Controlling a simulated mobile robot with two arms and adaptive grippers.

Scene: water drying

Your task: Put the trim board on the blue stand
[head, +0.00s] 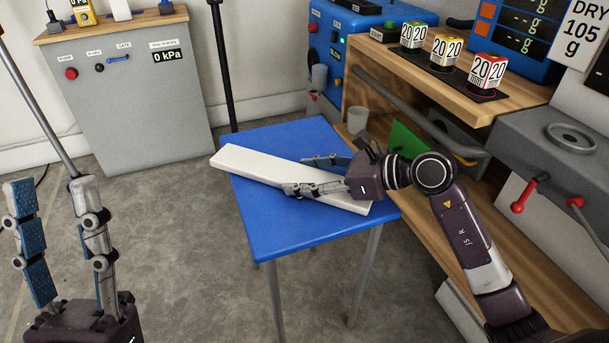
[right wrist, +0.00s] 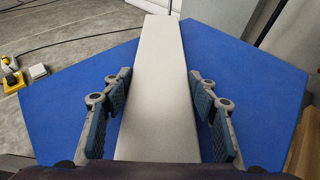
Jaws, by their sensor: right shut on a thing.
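The trim board (head: 260,167), a long white plank, lies diagonally across the blue stand (head: 290,233). Its far left end reaches slightly past the stand's edge. I cannot tell whether it rests fully on the top or is just above it. My right gripper (head: 318,175) is shut on the board near its right end, with one finger along each long side. In the right wrist view the board (right wrist: 158,80) runs straight away between the fingers, over the blue top (right wrist: 65,90). My left gripper (head: 62,225) is open and empty at the lower left, away from the stand.
A wooden bench (head: 530,97) with several numbered blocks stands close on the right. A grey cup (head: 357,120) stands behind the stand's right corner. A grey cabinet (head: 130,110) is at the back left. The floor left of the stand is clear.

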